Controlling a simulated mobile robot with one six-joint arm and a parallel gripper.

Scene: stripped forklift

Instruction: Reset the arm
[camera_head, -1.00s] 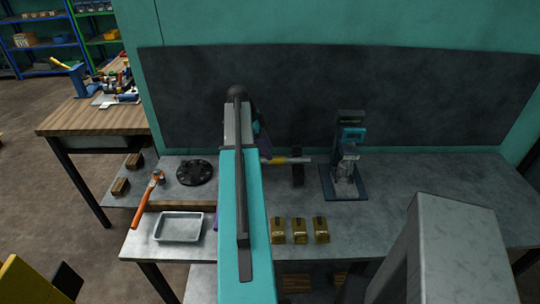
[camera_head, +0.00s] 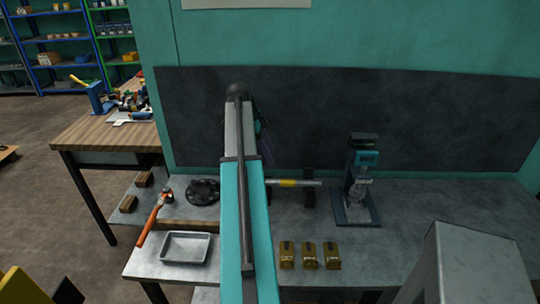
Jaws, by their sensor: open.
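My teal and grey arm (camera_head: 245,200) reaches up the middle of the view, over the grey workbench (camera_head: 420,210) and in front of the dark back panel. Its far joint (camera_head: 238,92) stands high against the panel. A small dark and purplish part shows just right of the upper arm, too small to make out. My gripper is hidden behind the arm, so neither its fingers nor anything between them can be seen.
On the bench are a yellow-banded rod (camera_head: 290,183), a teal and black press-like device (camera_head: 360,185) and brass-coloured blocks (camera_head: 309,256). Left are a black round flange (camera_head: 203,191), an orange-handled hammer (camera_head: 153,217) and an empty grey tray (camera_head: 186,247). A wooden table (camera_head: 100,132) stands farther left.

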